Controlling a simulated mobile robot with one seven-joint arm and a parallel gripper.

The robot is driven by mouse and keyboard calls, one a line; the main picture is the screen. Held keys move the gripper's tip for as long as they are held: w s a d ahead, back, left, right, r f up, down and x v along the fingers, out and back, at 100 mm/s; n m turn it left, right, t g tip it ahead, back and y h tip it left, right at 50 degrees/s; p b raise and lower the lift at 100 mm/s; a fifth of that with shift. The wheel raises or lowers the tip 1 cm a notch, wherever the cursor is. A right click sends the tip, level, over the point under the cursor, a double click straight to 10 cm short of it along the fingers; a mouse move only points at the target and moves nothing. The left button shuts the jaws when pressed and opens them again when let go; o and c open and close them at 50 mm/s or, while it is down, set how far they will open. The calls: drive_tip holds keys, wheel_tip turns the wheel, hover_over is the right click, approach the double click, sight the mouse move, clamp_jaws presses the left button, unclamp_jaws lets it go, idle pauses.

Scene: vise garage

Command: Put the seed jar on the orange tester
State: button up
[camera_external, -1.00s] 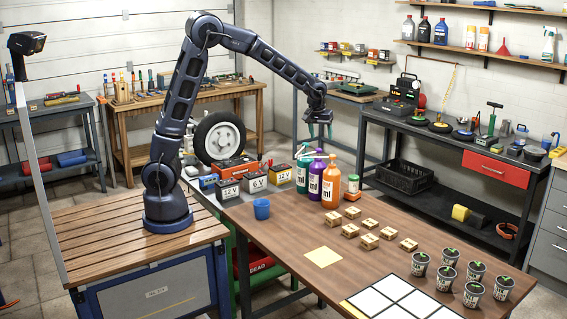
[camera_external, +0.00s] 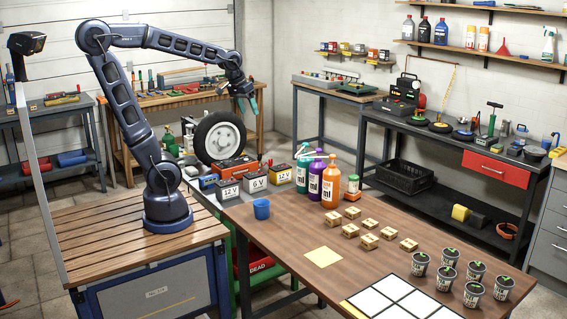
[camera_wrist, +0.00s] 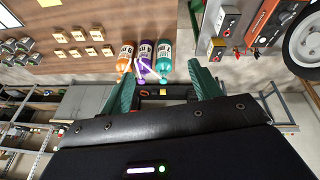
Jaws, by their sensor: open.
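The orange tester (camera_external: 237,165) is a boxy orange unit among the batteries on the low bench, in front of the wheel. It shows in part at the top right of the wrist view (camera_wrist: 270,18). My gripper (camera_external: 248,103) is open and empty, high above and behind the tester. Its green fingers (camera_wrist: 163,82) are spread apart in the wrist view.
Teal (camera_external: 303,168), purple (camera_external: 316,174) and orange (camera_external: 331,181) bottles stand at the table's back edge. Several batteries (camera_external: 228,189) sit near the tester, with a wheel (camera_external: 219,138) behind.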

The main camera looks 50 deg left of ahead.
drive_tip(key=s+a+f+m, duration=0.1)
drive_tip(key=s+m, duration=0.1)
drive_tip(key=s, duration=1.1)
drive_tip(key=shift+s+a+f+t+y, duration=0.15)
drive_tip(key=shift+a+f+t+y, duration=0.15)
drive_tip(key=shift+y, duration=0.1)
idle(0.4)
